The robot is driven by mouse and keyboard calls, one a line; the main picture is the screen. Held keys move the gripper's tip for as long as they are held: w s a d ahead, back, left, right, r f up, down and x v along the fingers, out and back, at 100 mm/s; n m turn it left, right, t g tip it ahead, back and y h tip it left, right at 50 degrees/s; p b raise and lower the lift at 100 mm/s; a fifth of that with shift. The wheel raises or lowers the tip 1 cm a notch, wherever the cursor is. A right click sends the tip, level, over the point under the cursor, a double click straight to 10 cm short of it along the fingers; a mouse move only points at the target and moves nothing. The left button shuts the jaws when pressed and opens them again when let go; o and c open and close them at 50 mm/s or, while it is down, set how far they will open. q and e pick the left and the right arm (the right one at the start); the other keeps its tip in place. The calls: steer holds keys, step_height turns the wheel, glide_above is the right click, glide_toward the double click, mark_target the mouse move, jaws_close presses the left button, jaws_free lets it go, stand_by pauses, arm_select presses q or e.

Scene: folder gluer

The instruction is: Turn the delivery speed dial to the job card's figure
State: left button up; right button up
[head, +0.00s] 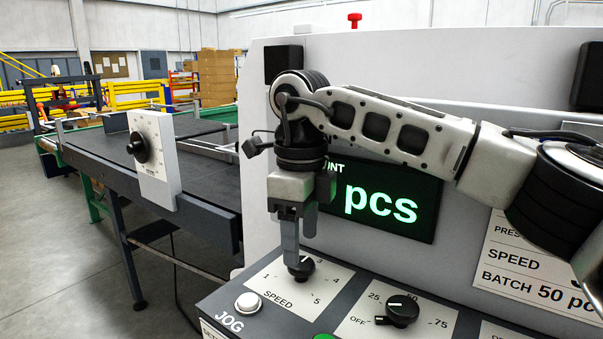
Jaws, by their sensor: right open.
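My right gripper (297,252) points down at the black SPEED knob (301,270) on the sloping control panel. Its jaws are open, with the fingertips at or just above the knob; I cannot tell whether they touch it. The knob's plate carries figures including 1, 3, 4 and 5; its pointer is hidden. Another black dial knob (139,147) sits on an upright white scale plate (157,165) beside the delivery table; its figures are too small to read. The job card (530,262) at the right reads SPEED and BATCH 50 pcs; my arm hides the speed figure. My left gripper is not in view.
A second panel dial (402,310), marked OFF, 25 and 75, stands right of the SPEED knob. A white JOG button (248,303) is at its lower left. The display (385,205) is partly behind my arm. The dark delivery table (95,150) extends left, with open floor before it.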

mark_target(301, 263)
step_height(301, 263, up, 12)
steer(key=p, duration=0.1)
steer(key=shift+r, duration=0.25)
